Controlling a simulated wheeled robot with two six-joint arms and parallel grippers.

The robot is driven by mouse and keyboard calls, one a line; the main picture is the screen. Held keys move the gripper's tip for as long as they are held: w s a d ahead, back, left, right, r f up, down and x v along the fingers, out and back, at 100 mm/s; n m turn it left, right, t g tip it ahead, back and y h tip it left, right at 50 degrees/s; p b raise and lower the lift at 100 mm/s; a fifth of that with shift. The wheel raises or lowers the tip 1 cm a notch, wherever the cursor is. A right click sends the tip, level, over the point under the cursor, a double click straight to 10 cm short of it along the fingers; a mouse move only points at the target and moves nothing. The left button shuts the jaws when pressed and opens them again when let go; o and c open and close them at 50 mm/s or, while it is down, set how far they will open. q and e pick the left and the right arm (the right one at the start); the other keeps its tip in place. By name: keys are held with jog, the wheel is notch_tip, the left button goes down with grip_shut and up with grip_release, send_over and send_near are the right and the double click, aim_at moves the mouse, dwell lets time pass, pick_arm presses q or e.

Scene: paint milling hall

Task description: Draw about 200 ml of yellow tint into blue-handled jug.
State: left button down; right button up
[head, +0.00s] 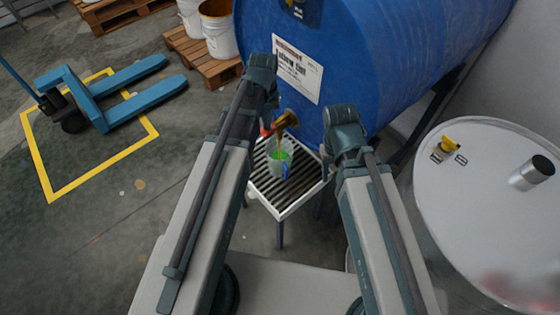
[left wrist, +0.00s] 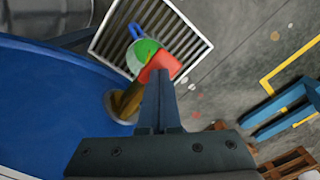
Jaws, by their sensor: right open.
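The blue drum (head: 375,50) lies on its side with a "tint" label. Its brass tap (head: 287,119) has a red handle (left wrist: 162,64). The blue-handled jug (head: 279,163) stands upright on the slatted tray under the tap; it also shows in the left wrist view (left wrist: 146,50), with green inside. A thin yellowish streak between spout and jug looks like liquid running in. My left gripper (left wrist: 160,85) has its fingers together at the red handle; whether they pinch it or only touch it I cannot tell. My right gripper (head: 326,170) is open, right of the jug and apart from it.
The slatted tray (head: 293,208) stands on legs below the tap. A pale drum (head: 480,220) with a yellow cap is at the right. A blue pallet jack (head: 95,100) stands in a yellow floor marking at the left. Pallets with white buckets (head: 219,40) are behind.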

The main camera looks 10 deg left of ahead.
pick_arm(q)
notch_tip(320, 180, up, 7)
jog(key=p, duration=0.6)
jog(key=shift+p, duration=0.3)
jog(key=s+d+m+y, duration=0.1)
jog(key=s+d+m, duration=0.4)
jog(key=s+d, duration=0.5)
jog(key=s, duration=0.4)
jog(key=shift+s+d, duration=0.15)
jog(key=shift+d, duration=0.1)
